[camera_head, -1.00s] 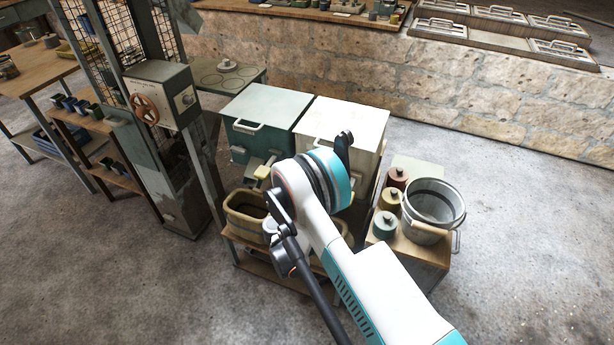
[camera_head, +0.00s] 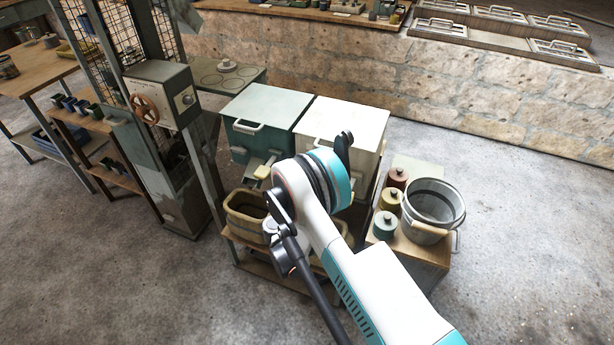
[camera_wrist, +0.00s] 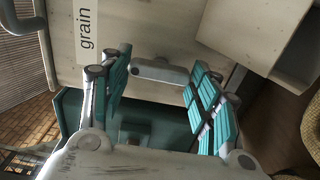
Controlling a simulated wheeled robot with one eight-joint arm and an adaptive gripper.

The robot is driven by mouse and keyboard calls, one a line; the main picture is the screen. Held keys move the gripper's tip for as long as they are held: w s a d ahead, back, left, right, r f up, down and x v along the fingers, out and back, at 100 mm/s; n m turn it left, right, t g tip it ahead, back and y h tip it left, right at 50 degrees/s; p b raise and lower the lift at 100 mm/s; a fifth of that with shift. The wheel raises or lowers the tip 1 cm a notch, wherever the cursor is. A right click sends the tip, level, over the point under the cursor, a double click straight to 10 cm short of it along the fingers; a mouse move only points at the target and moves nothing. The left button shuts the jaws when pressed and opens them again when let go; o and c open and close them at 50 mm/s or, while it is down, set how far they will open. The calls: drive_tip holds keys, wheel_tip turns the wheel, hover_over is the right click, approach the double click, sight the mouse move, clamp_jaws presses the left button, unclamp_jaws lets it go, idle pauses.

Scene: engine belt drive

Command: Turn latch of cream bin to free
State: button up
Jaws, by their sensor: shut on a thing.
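The cream bin (camera_head: 345,118) stands beside a teal bin, with its lid closed. In the wrist view the front of the cream bin (camera_wrist: 155,30) fills the upper part, with a label reading "grain" (camera_wrist: 86,35). A short grey latch (camera_wrist: 160,71) lies on that front. In the head view my arm hides the gripper, the latch and the lower front of the cream bin.
The teal bin (camera_head: 262,112) adjoins on the left. A wooden tub (camera_head: 246,213) stands below it. On the right, several lidded jars (camera_head: 390,199) and a metal bucket (camera_head: 432,207) stand on a small cabinet. A stone wall (camera_head: 450,85) runs behind; the floor to the right is clear.

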drive_tip(key=o, duration=1.1)
drive_tip(key=shift+d+r, duration=0.1)
